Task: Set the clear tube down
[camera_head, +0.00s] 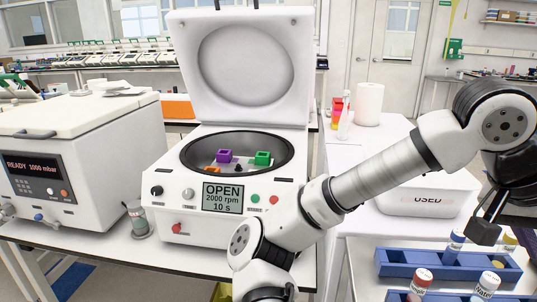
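My gripper (485,230) is the black part at the right edge, pointing down just above the back blue rack (400,263). Its fingers overlap from this side, so I cannot tell whether they are open or shut, or whether anything is between them. A blue-capped tube (454,246) stands in the back rack, left of my gripper. A yellow-topped tube (509,243) is right behind or beside it. A red-capped tube (421,279) and a white-capped labelled tube (487,283) stand in front. I cannot single out the clear tube for certain.
An open centrifuge (180,217) with purple, green and orange holders in its bowl stands in the middle. A white box marked USED (425,200) lies behind the racks. A white instrument (85,175) stands left. A paper roll (369,104) and bottles stand behind.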

